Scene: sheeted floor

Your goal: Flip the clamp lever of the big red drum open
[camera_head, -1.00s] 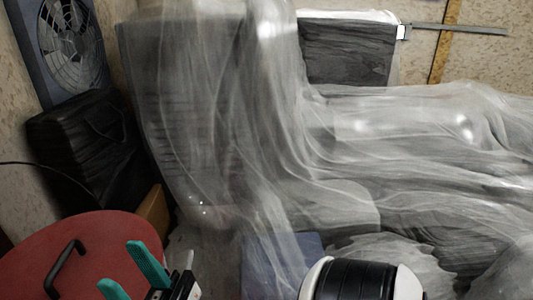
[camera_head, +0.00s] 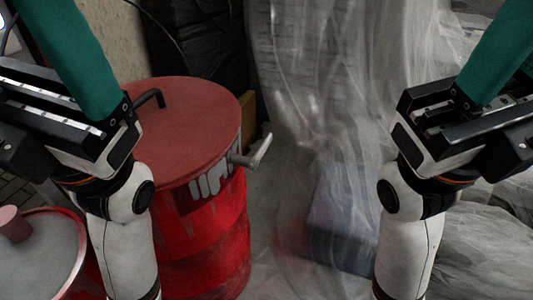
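The big red drum (camera_head: 205,245) stands left of centre, with a dull red lid and a bent black handle (camera_head: 150,97) on top. Its grey clamp lever (camera_head: 252,153) juts out from the rim at the right, its end pointing up and right, away from the drum wall. My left gripper (camera_head: 72,60) is raised in front of the lid's left part, with bare rail beside its green finger; it looks open and empty. My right gripper (camera_head: 500,60) is raised at the right, its finger at the rail's end; it looks open. Both grippers' fingertips are cut off. Neither touches the lever.
A smaller red drum (camera_head: 75,270) with a pale lid (camera_head: 40,255) stands at lower left. Translucent sheeting (camera_head: 320,120) hangs behind and right of the lever, over a bluish box (camera_head: 345,225). There is a gap between the lever and my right arm.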

